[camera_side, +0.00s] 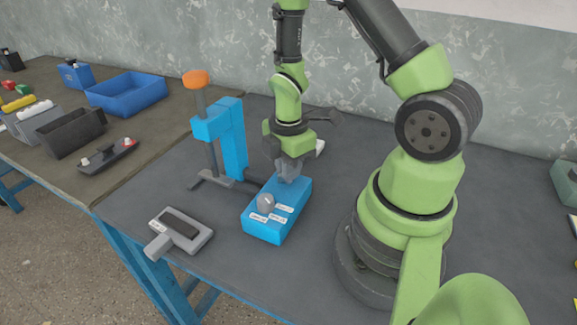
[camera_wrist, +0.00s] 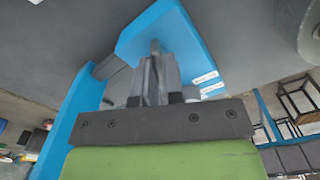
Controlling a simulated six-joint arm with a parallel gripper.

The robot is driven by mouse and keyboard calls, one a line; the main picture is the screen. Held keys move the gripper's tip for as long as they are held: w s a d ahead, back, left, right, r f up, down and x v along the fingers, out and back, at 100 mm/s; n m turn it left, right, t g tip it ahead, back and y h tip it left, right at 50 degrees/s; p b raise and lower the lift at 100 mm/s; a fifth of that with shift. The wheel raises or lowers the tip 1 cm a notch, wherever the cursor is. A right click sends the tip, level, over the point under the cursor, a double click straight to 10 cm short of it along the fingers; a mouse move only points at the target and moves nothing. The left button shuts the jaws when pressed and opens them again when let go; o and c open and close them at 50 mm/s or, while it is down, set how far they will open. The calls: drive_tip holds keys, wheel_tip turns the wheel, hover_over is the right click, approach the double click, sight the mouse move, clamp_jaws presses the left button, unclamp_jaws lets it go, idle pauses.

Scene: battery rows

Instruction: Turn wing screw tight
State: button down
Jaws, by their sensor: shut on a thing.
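A blue block (camera_side: 265,228) with small white labels and a round grey knob (camera_side: 265,202) lies on the grey bench. My gripper (camera_side: 289,178) points down at the back end of this block. In the wrist view my gripper (camera_wrist: 157,65) has its two grey fingers close together over the blue block (camera_wrist: 180,25). A thin grey upright piece, which looks like the wing of the wing screw (camera_wrist: 155,46), shows at the fingertips, and the jaws are shut on it. The rest of the screw is hidden by the fingers, so I cannot tell how deep it sits.
A blue stand (camera_side: 232,140) with an orange knob (camera_side: 196,79) stands close left of my gripper. A grey tool with a dark inset (camera_side: 180,232) lies at the front left. Bins (camera_side: 127,92) and small parts are on the brown bench further left. The bench front right of the block is clear.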

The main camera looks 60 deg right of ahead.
drive_tip(key=m, duration=1.2)
drive_tip(key=shift+m, duration=0.3)
idle(0.4)
drive_tip(key=c, duration=1.2)
unclamp_jaws()
drive_tip(key=shift+c, duration=0.2)
drive_tip(key=shift+r, duration=0.15)
wheel_tip(320, 180, up, 10)
